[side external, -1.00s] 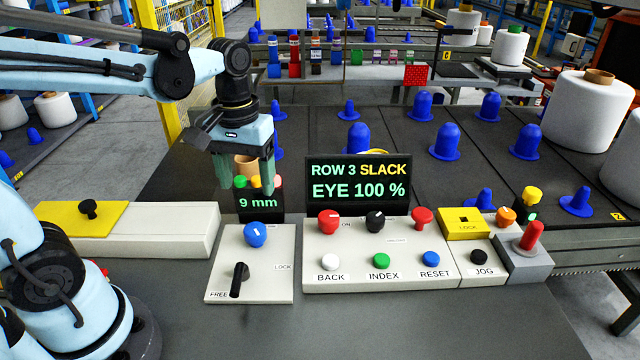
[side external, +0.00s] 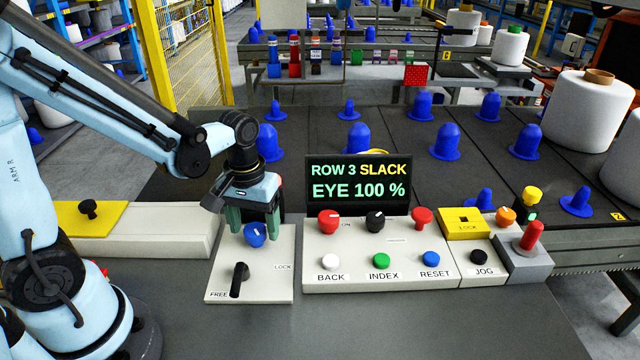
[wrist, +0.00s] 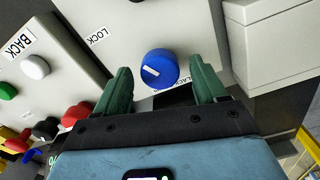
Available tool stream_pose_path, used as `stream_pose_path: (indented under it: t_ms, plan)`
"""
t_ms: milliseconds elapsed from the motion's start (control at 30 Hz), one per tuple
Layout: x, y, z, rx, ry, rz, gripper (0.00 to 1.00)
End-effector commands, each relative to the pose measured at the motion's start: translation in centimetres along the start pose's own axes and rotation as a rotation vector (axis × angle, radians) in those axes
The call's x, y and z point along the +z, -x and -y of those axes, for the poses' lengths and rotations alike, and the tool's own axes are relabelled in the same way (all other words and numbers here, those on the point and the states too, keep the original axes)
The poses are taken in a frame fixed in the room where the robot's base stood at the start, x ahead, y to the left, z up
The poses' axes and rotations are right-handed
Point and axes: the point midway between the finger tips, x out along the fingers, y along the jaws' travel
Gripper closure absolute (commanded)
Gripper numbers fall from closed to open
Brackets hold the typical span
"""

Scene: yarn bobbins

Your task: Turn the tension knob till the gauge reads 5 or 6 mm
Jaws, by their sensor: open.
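The blue tension knob (side external: 255,234) with a white pointer line sits at the top of a white panel (side external: 262,272). My gripper (side external: 254,232) is low over this panel, its green fingers apart, one on each side of the knob. In the wrist view the knob (wrist: 158,69) lies between the open fingertips (wrist: 160,80), with a gap on both sides. The gauge display is hidden behind my gripper, so its reading does not show now. A larger display (side external: 357,183) reads ROW 3 SLACK, EYE 100 %.
A black lever (side external: 239,278) near FREE stands below the knob. The button panel (side external: 375,275) with red and black knobs is close on the right. A yellow-topped box (side external: 80,218) is left. The dark bench in front is clear.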

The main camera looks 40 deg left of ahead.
Motion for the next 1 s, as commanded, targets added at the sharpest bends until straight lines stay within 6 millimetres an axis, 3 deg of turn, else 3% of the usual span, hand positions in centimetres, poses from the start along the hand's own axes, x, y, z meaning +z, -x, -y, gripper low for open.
stream_pose_path:
  t_ms: [300,667,1000]
  plan:
    - [0.01,-0.16,0.00,0.000,0.000,0.000,0.29]
    - [0.01,-0.14,0.00,0.000,0.000,0.000,0.84]
    - [0.00,-0.13,0.00,0.000,-0.050,0.000,0.85]
